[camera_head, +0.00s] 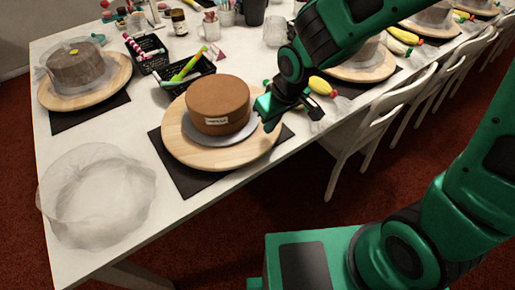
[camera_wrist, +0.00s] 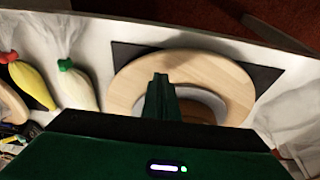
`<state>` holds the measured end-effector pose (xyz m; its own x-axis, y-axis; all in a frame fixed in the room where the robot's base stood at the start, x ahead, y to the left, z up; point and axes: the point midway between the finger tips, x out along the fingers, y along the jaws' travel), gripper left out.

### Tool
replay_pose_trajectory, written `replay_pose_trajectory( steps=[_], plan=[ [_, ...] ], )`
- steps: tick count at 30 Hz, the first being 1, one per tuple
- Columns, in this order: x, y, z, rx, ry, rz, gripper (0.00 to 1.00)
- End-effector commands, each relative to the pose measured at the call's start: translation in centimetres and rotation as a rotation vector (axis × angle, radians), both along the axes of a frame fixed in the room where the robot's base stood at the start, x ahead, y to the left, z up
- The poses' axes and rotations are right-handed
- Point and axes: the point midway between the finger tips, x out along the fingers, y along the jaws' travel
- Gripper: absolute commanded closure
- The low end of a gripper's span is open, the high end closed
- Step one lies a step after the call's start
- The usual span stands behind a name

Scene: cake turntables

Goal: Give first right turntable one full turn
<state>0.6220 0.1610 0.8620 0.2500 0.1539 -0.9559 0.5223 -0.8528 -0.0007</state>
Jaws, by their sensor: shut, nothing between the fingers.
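The nearest wooden turntable (camera_head: 185,150) on the right side of the table stands on a black mat (camera_head: 195,186). It bears a grey disc (camera_head: 240,138) with a brown cake (camera_head: 218,98) that has a small white label on its front. My gripper (camera_head: 266,122) is shut and empty, low over the right part of this turntable, beside the cake. In the wrist view my gripper (camera_wrist: 160,80) reaches over the wooden turntable (camera_wrist: 225,72), and its body hides most of the cake. I cannot tell whether the fingertips touch the wood.
A crumpled mesh cover (camera_head: 97,195) lies at the front left. Another turntable (camera_head: 115,88) with a covered cake stands at the far left. Black baskets (camera_head: 187,82) and piping bags (camera_head: 322,86) lie nearby. White chairs (camera_head: 375,120) line the right edge.

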Motion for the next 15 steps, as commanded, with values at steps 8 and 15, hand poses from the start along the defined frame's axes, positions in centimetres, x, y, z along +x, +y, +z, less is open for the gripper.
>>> replay_pose_trajectory(
  steps=[8,15],
  plan=[
    [-2.6,2.6,0.0,0.0,-0.001,0.008,1.0],
    [-6.2,5.9,0.0,0.0,-0.001,0.007,1.0]
  ],
)
